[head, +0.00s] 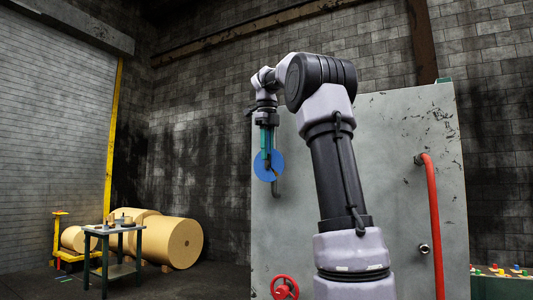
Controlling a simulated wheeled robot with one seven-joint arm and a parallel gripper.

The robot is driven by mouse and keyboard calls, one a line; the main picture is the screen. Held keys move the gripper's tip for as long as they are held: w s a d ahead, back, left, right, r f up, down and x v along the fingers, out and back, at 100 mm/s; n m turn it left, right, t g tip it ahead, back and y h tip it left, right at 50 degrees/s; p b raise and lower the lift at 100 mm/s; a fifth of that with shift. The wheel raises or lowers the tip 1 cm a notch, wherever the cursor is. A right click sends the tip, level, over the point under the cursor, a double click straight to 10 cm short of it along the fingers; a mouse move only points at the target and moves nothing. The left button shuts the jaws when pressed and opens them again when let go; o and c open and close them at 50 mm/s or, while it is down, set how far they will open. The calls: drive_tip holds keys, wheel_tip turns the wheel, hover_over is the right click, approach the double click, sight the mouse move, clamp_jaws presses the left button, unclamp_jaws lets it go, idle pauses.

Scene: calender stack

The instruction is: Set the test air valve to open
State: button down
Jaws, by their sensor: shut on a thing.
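A blue round disc (260,171) shows at the left part of the grey panel. A dark lever (276,188) crosses it and its lower end points down past the rim. I take these for the test air valve, but no label is readable. My gripper (268,153) points down in front of the disc, with its teal fingers over the disc's upper part. It is shut, seemingly on the dark lever. The exact contact is too small to see, and the fingers hide part of the disc and lever.
The grey panel (390,150) stands behind my arm. A red handwheel (285,288) is low on it, and a red pipe (432,210) runs down its right side. A worktable (112,229) and large paper rolls (180,243) stand left, with open floor near them.

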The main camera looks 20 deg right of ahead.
drive_tip(key=shift+w+a+g, duration=0.1)
drive_tip(key=shift+g, duration=0.2)
idle(0.4)
drive_tip(key=c, duration=0.8)
unclamp_jaws()
